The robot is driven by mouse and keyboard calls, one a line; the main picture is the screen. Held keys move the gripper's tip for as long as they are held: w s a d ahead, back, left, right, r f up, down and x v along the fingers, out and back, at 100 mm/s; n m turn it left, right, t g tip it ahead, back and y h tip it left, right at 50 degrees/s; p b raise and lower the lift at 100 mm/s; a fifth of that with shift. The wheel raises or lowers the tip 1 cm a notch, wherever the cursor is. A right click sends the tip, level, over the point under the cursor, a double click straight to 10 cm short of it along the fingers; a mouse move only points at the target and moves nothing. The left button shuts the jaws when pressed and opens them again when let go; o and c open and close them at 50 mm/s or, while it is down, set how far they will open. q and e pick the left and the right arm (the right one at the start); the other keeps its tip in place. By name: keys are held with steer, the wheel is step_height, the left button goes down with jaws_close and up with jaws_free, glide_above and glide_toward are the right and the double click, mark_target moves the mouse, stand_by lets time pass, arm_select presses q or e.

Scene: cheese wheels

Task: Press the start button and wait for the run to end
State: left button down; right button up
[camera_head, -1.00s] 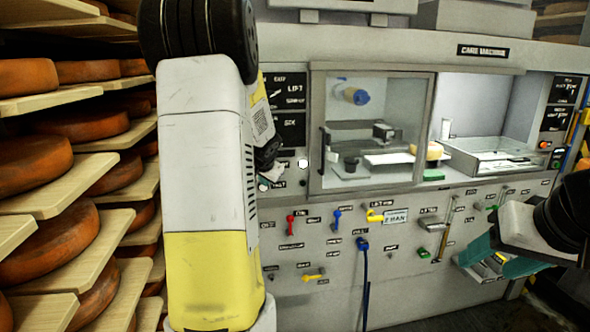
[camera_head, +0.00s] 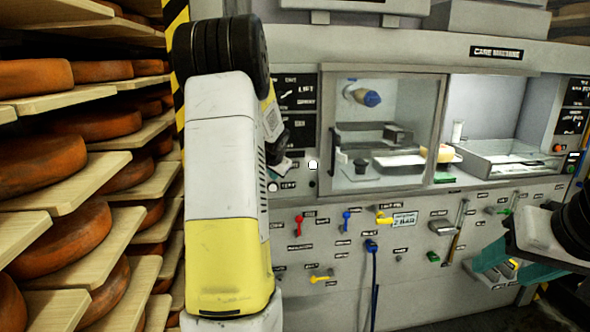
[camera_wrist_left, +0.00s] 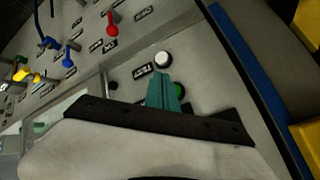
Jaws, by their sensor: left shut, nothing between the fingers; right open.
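In the left wrist view, the shut teal fingers of my left gripper (camera_wrist_left: 162,92) are at the machine panel, just below a round white button (camera_wrist_left: 163,60). A green button (camera_wrist_left: 178,89) shows beside the fingers, partly hidden by them. The machine (camera_head: 440,205) has a glass-fronted chamber (camera_head: 385,135). My right gripper (camera_head: 508,266) is open and empty at the lower right.
Shelves (camera_head: 85,200) with several orange cheese wheels (camera_head: 45,165) stand close on the left. The panel carries red (camera_head: 298,225), blue (camera_head: 346,220) and yellow (camera_head: 383,218) levers. A blue cable (camera_head: 374,285) hangs below them.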

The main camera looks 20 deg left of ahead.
arm_select(q)
steer(key=shift+w+a, duration=0.45)
steer(key=shift+w, duration=0.25)
steer(key=shift+w+a, duration=0.4)
steer(key=shift+w, duration=0.3)
steer(key=shift+w+a, duration=0.1)
stand_by(1.0)
steer(key=shift+w+a, duration=0.1)
steer(key=shift+w, duration=0.15)
